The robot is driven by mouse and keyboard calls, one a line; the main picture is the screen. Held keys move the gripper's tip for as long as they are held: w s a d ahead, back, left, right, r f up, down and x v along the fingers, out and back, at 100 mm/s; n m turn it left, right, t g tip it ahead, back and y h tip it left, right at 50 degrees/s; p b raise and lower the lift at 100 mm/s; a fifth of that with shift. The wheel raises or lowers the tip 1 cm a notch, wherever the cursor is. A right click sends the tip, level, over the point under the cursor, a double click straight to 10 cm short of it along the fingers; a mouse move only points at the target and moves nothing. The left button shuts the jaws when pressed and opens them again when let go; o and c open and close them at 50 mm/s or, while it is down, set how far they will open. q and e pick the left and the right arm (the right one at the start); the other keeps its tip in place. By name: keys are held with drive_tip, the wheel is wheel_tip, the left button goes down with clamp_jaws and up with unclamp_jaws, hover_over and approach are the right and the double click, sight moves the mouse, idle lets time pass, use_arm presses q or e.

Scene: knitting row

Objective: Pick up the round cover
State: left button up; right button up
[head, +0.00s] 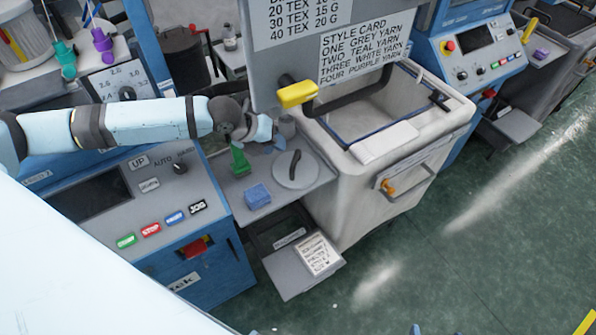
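The round cover (309,174) is a flat grey disc with a dark upright handle (295,163) across its middle. It lies on the grey shelf (238,205) between the blue control panel and the pale bin. My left gripper (270,137) is just above and to the left of the cover, near the shelf's back edge. It appears apart from the cover and holds nothing that I can see. Its fingers are small and partly turned away, so their opening is unclear. My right gripper is not recognisable in view.
A blue block (257,196) and a green piece (240,160) are on the shelf left of the cover. A hanging style card sign (363,45) and a yellow-ended handle (297,94) are above. The pale bin (345,190) stands right. Open floor lies right and front.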

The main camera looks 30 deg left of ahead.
sight(295, 158)
use_arm(q)
drive_tip(key=b+x, duration=0.2)
drive_tip(key=x, duration=0.2)
drive_tip(key=shift+w+f+b, duration=0.15)
drive_tip(key=shift+f+b, duration=0.2)
drive_tip(key=shift+b, duration=0.05)
drive_tip(key=shift+w+d+f, duration=0.15)
drive_tip(key=shift+f+b, duration=0.1)
drive_tip(key=shift+b, duration=0.25)
drive_tip(key=b+x, duration=0.4)
drive_tip(key=b, duration=0.1)
drive_tip(key=shift+f, duration=0.5)
drive_tip(key=shift+d, duration=0.15)
drive_tip(key=shift+w, duration=0.1)
drive_tip(key=shift+c, duration=0.6)
drive_tip(key=shift+r, duration=0.1)
clamp_jaws()
